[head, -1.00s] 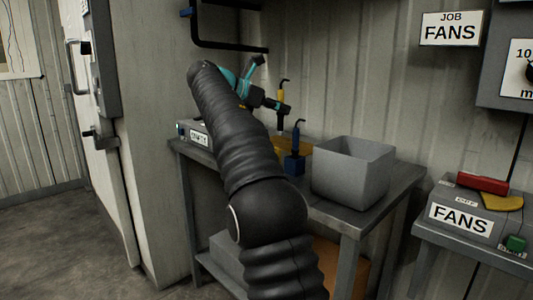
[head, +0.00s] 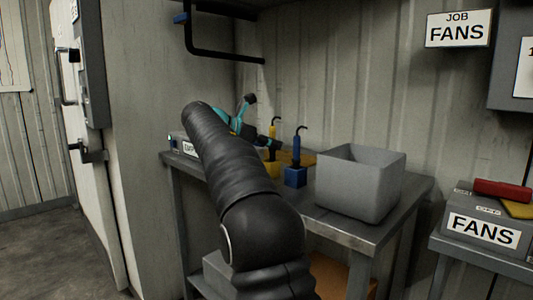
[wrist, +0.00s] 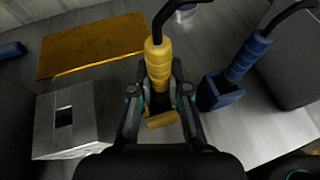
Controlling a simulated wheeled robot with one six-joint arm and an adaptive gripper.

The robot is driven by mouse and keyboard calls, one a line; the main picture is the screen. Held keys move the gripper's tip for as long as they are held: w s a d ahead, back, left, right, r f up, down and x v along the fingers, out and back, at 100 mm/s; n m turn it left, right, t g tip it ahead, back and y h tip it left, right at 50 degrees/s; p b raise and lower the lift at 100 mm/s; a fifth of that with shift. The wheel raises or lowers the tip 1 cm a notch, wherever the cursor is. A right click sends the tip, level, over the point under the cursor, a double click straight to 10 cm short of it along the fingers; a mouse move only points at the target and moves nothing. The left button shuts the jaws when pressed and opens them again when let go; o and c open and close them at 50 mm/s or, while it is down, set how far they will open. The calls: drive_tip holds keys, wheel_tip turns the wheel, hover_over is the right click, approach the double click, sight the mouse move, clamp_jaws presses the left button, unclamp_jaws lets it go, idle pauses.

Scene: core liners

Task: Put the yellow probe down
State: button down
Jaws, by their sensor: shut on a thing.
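The yellow probe (wrist: 158,62) is upright between the fingers of my gripper (wrist: 160,92), which is shut on its handle. Its dark hooked cable rises from the top. In the head view the probe (head: 272,131) stands above a yellow block (head: 271,168) on the bench. A yellow piece (wrist: 162,119) also shows below the fingers in the wrist view. The fingers hide the probe's lower end, so I cannot tell whether it is seated in the block. My gripper (head: 268,144) is partly hidden by my arm in the head view.
A blue probe (wrist: 248,55) stands in a blue holder (wrist: 221,91) close on the right. A metal block with a square hole (wrist: 68,117) and a flat yellow plate (wrist: 92,44) lie left. A grey bin (head: 359,182) stands at the bench's right.

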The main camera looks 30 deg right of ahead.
drive_tip(key=shift+f, duration=0.55)
drive_tip(key=shift+a+f, duration=0.1)
drive_tip(key=shift+f, duration=0.1)
drive_tip(key=c, duration=1.1)
unclamp_jaws()
drive_tip(key=shift+c, duration=0.2)
drive_tip(key=shift+r, duration=0.1)
drive_tip(key=shift+a+r, duration=0.15)
drive_tip(key=shift+r, duration=0.05)
drive_tip(key=p+v, duration=0.3)
drive_tip(key=v, duration=0.8)
drive_tip(key=shift+a+r, duration=0.15)
drive_tip(key=shift+a, duration=0.15)
drive_tip(key=shift+s, duration=0.15)
